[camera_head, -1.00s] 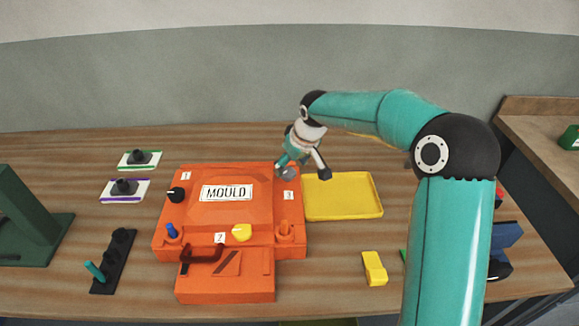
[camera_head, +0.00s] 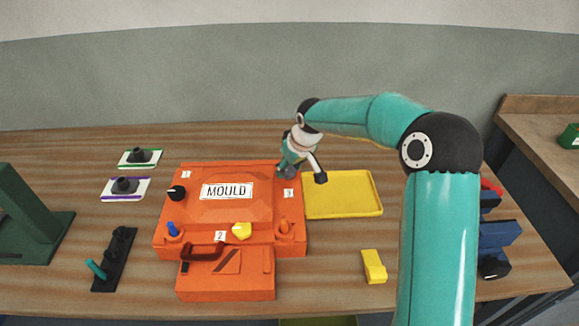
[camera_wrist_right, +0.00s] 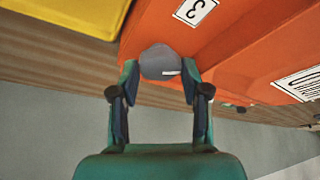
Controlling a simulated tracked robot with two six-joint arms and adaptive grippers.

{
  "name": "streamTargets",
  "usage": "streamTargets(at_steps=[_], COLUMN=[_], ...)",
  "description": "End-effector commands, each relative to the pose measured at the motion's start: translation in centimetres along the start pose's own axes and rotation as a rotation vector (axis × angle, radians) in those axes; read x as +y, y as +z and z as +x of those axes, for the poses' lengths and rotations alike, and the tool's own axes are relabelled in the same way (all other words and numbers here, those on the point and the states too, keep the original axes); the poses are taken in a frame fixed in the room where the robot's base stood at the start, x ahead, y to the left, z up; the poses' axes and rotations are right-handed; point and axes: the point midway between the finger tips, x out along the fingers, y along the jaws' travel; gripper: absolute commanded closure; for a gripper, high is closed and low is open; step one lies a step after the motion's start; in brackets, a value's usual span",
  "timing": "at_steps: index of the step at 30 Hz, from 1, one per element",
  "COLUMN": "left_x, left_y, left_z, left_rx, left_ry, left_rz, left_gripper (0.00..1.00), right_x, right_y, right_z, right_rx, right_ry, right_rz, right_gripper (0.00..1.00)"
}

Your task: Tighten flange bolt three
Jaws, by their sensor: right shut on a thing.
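The orange mould (camera_head: 262,183) sits in the middle of the wooden table, with a "MOULD" label and number plates 1, 2 and 3. My right gripper (camera_head: 284,169) is at the mould's far right corner, beside plate 3 (camera_head: 289,193). In the right wrist view my right gripper (camera_wrist_right: 160,75) is shut on a grey bolt knob (camera_wrist_right: 160,61) at that corner, near plate 3. A white mark shows on the knob. Other knobs on the mould are black (camera_head: 176,193), blue (camera_head: 172,229), yellow (camera_head: 241,231) and orange (camera_head: 284,226). My left gripper is not in view.
A yellow tray (camera_head: 342,208) lies right of the mould. A yellow block (camera_head: 374,267) lies in front of it. Left are two small bordered plates (camera_head: 125,188), a black rack (camera_head: 116,255) and a dark green stand (camera_head: 30,225). Blue items (camera_head: 500,235) stand at the right.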

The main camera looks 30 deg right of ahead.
Motion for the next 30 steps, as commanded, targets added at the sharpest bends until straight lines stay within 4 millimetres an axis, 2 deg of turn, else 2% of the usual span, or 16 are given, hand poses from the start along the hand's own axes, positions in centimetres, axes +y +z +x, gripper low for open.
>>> streamTargets(at_steps=[5, 15, 20, 28, 29, 30], left_x=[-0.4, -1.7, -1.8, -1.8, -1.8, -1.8], left_y=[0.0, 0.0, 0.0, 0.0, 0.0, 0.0], left_z=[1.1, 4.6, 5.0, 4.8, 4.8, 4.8], left_rx=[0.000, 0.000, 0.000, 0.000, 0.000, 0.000], left_ry=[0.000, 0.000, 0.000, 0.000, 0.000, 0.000], left_rz=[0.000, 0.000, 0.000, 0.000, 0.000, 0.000], left_gripper=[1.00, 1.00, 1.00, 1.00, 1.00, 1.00], right_x=[-0.1, -0.4, -0.4, -0.3, -0.3, -0.3], right_y=[0.1, 0.0, -0.1, -0.1, -0.1, -0.1], right_z=[0.3, 0.4, 0.1, -0.1, -0.1, -0.1], right_rx=[0.000, 0.002, 0.002, 0.002, 0.001, 0.001], right_ry=[0.022, 0.132, 0.158, 0.159, 0.159, 0.159], right_rz=[0.051, 0.315, 0.380, 0.386, 0.386, 0.386], right_gripper=[0.88, 0.88, 0.88, 0.88, 0.52, 0.45])
